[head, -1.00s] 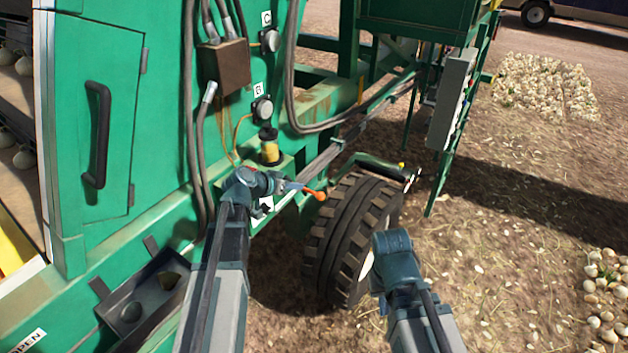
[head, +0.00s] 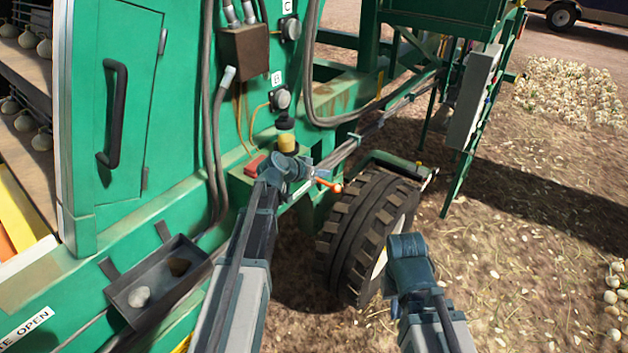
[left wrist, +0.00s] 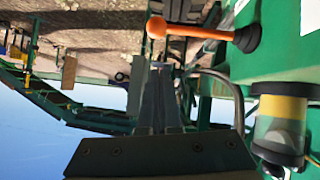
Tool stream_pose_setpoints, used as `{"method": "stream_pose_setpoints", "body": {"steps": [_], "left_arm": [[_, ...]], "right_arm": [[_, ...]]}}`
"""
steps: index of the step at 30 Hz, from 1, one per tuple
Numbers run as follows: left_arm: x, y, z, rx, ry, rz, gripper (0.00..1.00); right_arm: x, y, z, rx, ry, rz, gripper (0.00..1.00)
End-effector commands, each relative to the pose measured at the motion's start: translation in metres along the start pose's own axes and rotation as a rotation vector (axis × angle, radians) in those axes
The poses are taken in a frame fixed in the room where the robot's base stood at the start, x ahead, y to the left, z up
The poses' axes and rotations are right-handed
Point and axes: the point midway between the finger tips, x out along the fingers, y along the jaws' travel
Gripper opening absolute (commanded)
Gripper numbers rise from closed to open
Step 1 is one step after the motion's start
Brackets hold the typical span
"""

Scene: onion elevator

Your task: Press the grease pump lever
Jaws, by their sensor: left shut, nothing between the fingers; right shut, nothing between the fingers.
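The grease pump (head: 287,142), a yellow and black reservoir, stands on a green ledge of the machine. Its lever has an orange rod with a round knob (head: 337,188), and it sticks out to the right. In the left wrist view the orange lever (left wrist: 200,33) runs from a black pivot to the knob, with the reservoir (left wrist: 280,122) at lower right. My left gripper (head: 309,172) is shut and empty beside the lever; its fingertips (left wrist: 162,68) point at the lever near the knob, with a small gap visible. My right gripper's wrist (head: 408,262) is low, right of the wheel; its fingers are hidden.
The big tyre (head: 365,235) lies just below and right of the lever. A red block (head: 256,165) sits on the ledge left of the pump. Hoses (head: 215,130) run down the green panel. An open metal tray (head: 158,278) is at lower left. Open ground lies at right.

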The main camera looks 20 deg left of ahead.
Motion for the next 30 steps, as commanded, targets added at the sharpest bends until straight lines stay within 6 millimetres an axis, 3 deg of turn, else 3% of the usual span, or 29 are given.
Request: {"method": "stream_pose_setpoints", "body": {"steps": [1,3,9,16,30], "left_arm": [[0.017,-0.003,0.003,0.001,0.000,0.001,0.00],[0.031,-0.002,0.003,0.000,0.000,0.001,0.00],[0.043,-0.001,0.021,0.000,0.000,-0.001,0.00],[0.051,-0.001,0.028,0.000,0.000,-0.001,0.00],[0.051,0.000,0.029,0.001,0.000,-0.002,0.00]], "right_arm": [[0.012,-0.001,-0.001,-0.001,0.000,0.000,0.00],[0.019,-0.002,-0.001,-0.003,0.000,0.001,0.00],[0.040,-0.004,-0.002,-0.008,0.000,0.002,0.00],[0.050,-0.004,-0.003,-0.011,0.000,0.002,0.00],[0.051,-0.004,-0.003,-0.012,0.000,0.002,0.00]]}}
